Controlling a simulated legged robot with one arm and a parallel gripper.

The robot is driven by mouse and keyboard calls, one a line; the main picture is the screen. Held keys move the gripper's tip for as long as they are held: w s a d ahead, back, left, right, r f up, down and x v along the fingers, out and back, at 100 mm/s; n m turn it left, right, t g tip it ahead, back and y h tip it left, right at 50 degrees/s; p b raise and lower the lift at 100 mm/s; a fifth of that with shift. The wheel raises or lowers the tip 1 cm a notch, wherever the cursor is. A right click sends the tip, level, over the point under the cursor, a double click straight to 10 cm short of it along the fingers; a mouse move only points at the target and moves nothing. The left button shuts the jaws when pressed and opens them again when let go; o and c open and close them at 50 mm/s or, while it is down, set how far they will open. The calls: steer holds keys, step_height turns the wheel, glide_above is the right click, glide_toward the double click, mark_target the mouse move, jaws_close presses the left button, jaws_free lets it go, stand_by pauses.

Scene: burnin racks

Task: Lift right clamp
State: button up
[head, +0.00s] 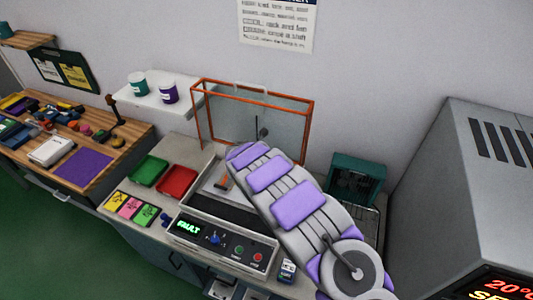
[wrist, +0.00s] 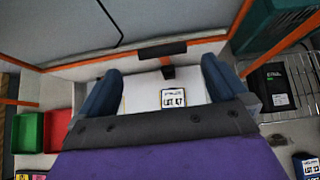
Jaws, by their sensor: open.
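In the wrist view, a clamp with a dark crossbar handle (wrist: 162,50) and a short orange-and-dark stem stands just beyond my fingertips. In the head view, my purple-padded arm covers the right part of the test unit (head: 225,240), so the clamp there is mostly hidden. A dark upright lever (head: 258,130) shows by the arm's end. Another orange-and-dark clamp part (head: 223,184) shows left of the arm.
An orange-framed clear cover (head: 310,125) stands raised behind the unit. Green (head: 149,170) and red (head: 177,181) trays lie to the left. A teal box (head: 357,178) and wire rack are on the right. The unit's display reads FAULT.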

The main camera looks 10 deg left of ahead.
steer(key=v, duration=0.9)
steer(key=shift+s+a+r, duration=0.15)
steer(key=shift+s+r, duration=0.05)
steer(key=shift+r, duration=0.05)
